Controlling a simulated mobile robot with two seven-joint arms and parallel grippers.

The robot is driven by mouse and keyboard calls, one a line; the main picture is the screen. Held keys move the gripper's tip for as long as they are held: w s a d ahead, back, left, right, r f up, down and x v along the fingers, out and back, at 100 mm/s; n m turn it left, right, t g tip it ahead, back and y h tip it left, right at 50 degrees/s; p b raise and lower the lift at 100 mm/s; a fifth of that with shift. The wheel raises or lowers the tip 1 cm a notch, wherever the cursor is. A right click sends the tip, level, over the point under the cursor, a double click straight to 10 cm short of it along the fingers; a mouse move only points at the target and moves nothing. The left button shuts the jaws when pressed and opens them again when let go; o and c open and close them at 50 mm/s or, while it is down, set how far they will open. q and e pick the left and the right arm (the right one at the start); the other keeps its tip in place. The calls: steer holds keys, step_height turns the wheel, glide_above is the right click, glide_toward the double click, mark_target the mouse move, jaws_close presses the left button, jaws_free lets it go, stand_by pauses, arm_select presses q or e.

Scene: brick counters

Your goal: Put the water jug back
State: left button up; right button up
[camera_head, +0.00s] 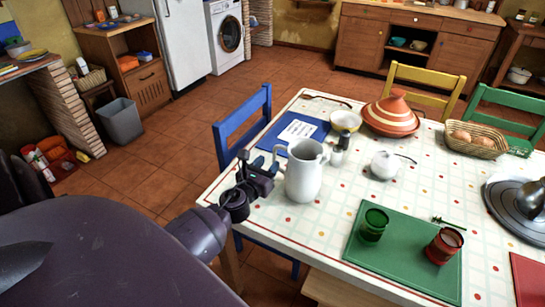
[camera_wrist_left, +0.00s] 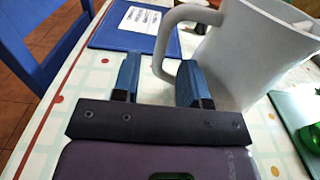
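The white water jug (camera_head: 305,178) stands upright near the left edge of the dining table (camera_head: 330,240). Its handle points left, toward my left gripper (camera_head: 262,170). In the left wrist view the jug (camera_wrist_left: 250,55) fills the upper right. My left gripper (camera_wrist_left: 161,80) is open, and the upright part of the handle shows between its two blue-grey fingers. I cannot tell whether either finger touches the handle. My right gripper is not in view.
A blue placemat (camera_head: 268,138) with a white card lies behind the jug. A pepper mill and shaker (camera_head: 337,156), a white pot (camera_head: 385,165) and a green mat (camera_head: 400,262) with two glasses are nearby. A blue chair (camera_head: 240,122) stands at the table's left edge.

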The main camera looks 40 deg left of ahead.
arm_select(q)
steer(key=v, duration=0.7)
steer(key=shift+s, duration=0.3)
steer(key=s+n+g+y, duration=0.1)
steer(key=s+n, duration=0.1)
steer(key=n, duration=0.2)
steer(key=s+n+g+y, duration=0.1)
steer(key=s+n, duration=0.1)
steer(key=n, duration=0.3)
steer(key=s+f+n+g+y, duration=0.1)
steer(key=s+n+g+y, duration=0.1)
steer(key=n, duration=0.2)
steer(key=shift+a, duration=0.2)
steer(key=s+d+f+n+g+h, duration=0.2)
steer(key=s+d+n+g+h, duration=0.2)
steer(key=s+d+n+g, duration=0.4)
steer(key=s+d+f+n+g+h, duration=0.1)
steer(key=s+d+n+g+h, duration=0.2)
steer(key=s+d+n, duration=0.6)
steer(key=w+a+f+n+t+h, duration=0.1)
steer(key=w+a+f+n+t, duration=0.1)
steer(key=w+f+t, duration=0.5)
steer(key=shift+w+a+f+t, duration=0.15)
steer(key=shift+a+f+t, duration=0.5)
steer(key=shift+f, duration=0.25)
